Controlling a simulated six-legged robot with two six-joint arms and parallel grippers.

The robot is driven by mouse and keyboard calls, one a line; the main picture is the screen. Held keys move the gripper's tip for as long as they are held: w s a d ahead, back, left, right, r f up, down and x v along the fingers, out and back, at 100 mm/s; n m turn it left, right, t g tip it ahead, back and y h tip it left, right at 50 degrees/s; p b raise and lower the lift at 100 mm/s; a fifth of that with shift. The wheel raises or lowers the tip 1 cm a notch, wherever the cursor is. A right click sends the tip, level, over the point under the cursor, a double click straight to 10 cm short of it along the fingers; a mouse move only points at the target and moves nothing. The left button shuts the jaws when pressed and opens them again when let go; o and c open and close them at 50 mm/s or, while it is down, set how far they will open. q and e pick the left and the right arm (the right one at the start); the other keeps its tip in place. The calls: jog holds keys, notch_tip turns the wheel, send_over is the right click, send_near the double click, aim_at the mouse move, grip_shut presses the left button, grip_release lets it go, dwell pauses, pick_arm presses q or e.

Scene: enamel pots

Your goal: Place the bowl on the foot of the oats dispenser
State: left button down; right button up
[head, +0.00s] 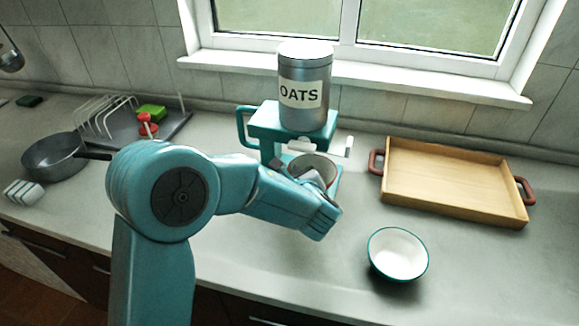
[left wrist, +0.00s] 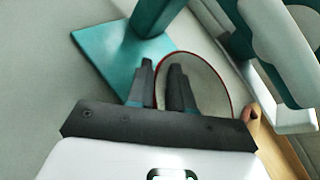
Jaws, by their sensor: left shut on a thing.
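The red-rimmed white bowl (head: 322,166) is at the oats dispenser, partly hidden by my left arm. It also shows in the left wrist view (left wrist: 208,88). My left gripper (head: 306,174) is shut on its rim, with one finger on each side of the wall (left wrist: 161,68). The oats dispenser (head: 303,95) has a metal canister labelled OATS on a teal stand. Its flat teal foot (left wrist: 118,65) shows beside the bowl, and the bowl overlaps its edge in the wrist view. I cannot tell whether the bowl touches the foot. My right gripper is not in view.
A teal-rimmed white bowl (head: 398,254) stands at front right. A wooden tray (head: 455,185) with red handles lies at right. A grey pan (head: 55,157) and a dish rack (head: 105,115) are at left. The counter between dispenser and teal-rimmed bowl is clear.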

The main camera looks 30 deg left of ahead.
aim_at(290, 167)
pick_arm(q)
jog(key=shift+w+a+r+p, duration=0.15)
jog(key=shift+w+a+p, duration=0.15)
jog(key=shift+w+a, duration=0.9)
jog(key=shift+w+a+f, duration=0.25)
jog(key=shift+w+f, duration=0.25)
jog(key=shift+f, duration=0.35)
jog(key=shift+s, duration=0.1)
jog(key=shift+f, duration=0.1)
jog(key=c, duration=1.4)
grip_release()
jog(key=shift+f, duration=0.1)
jog(key=o, duration=0.4)
